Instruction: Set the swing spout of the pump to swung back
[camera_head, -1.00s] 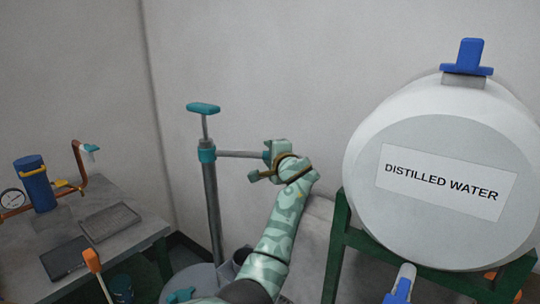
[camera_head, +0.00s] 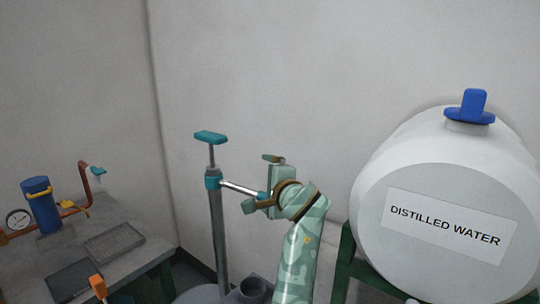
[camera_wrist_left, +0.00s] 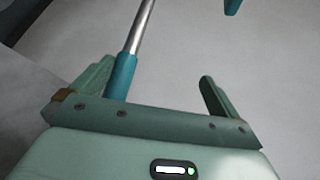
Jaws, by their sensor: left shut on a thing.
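The pump (camera_head: 218,235) is an upright grey column with a teal T-handle (camera_head: 211,137) on top. Its swing spout (camera_head: 238,188) is a thin metal tube with a teal end, reaching right and slightly down in the head view from a teal collar (camera_head: 212,182). In the left wrist view the teal end (camera_wrist_left: 122,75) lies by the left finger of the gripper (camera_wrist_left: 150,80), with a gap to the right finger. My right gripper is not in view.
A white distilled water barrel (camera_head: 440,190) lies on a green stand (camera_head: 345,270) to the right. A grey bench (camera_head: 125,262) at the left carries a blue cylinder (camera_head: 41,206), a gauge (camera_head: 18,220) and copper piping (camera_head: 83,180). Bare wall is behind the pump.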

